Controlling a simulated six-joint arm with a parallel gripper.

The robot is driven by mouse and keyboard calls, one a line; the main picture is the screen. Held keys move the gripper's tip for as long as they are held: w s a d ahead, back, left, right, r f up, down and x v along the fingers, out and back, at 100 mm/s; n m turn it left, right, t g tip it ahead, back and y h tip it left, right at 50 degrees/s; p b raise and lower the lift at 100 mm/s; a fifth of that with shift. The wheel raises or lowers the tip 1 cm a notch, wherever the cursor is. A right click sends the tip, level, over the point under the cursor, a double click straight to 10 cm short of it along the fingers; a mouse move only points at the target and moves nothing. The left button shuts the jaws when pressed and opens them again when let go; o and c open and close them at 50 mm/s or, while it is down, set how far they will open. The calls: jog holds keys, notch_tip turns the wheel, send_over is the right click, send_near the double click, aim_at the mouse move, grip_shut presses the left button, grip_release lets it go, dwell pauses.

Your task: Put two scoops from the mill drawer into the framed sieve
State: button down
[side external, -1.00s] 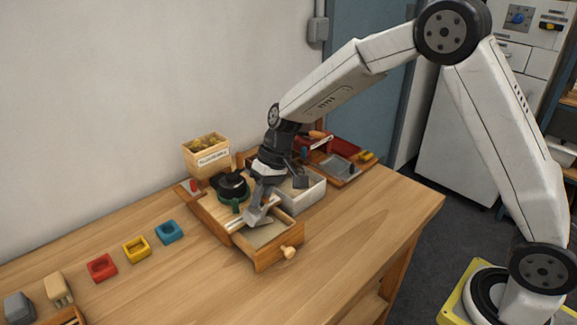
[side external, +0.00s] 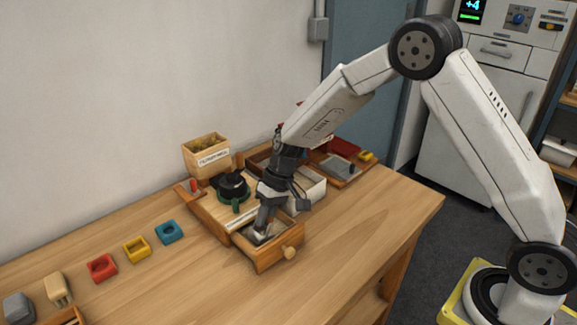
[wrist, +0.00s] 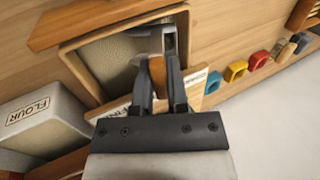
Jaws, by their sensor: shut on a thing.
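The mill drawer (side external: 283,262) is pulled open at the front of the wooden mill base; pale meal shows inside it in the wrist view (wrist: 110,62). My gripper (side external: 264,214) is shut on the scoop's wooden handle (wrist: 158,76), low over the drawer. The metal scoop (wrist: 170,42) is down inside the drawer; my fingers partly hide it, and I cannot tell how much meal it holds. A wood-framed grey panel (side external: 338,167) lies at the back right; I cannot tell whether it is the framed sieve.
The black mill top with its green ring (side external: 232,187) stands behind the drawer. A white box marked FLOUR (wrist: 38,118) is beside the drawer. A labelled wooden bin (side external: 206,158) stands at the back. Coloured blocks (side external: 137,249) line the left; the front table is clear.

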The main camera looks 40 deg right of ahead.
jog(key=shift+a+f+h, duration=0.2)
jog(key=shift+f+h, duration=0.65)
jog(key=shift+h, duration=0.65)
jog(key=shift+d+f+h, duration=0.2)
jog(key=shift+d+h, duration=0.4)
jog(key=shift+d, duration=0.5)
jog(key=shift+a+r+h, duration=0.15)
jog(key=shift+a+h, duration=0.3)
jog(key=shift+h, duration=0.25)
jog(key=shift+a+r, duration=0.15)
jog(key=shift+r, duration=1.75)
jog(key=shift+a+r, duration=0.15)
jog(key=shift+r, duration=1.75)
jog(key=s+d+f, duration=0.1)
jog(key=s+d, duration=0.4)
jog(key=d, duration=0.4)
jog(key=s+d, duration=0.4)
jog(key=d, duration=0.5)
jog(key=s+r, duration=0.4)
jog(key=s, duration=0.1)
jog(key=shift+s+a+y, duration=0.15)
jog(key=shift+s+y, duration=0.2)
jog(key=shift+y, duration=0.05)
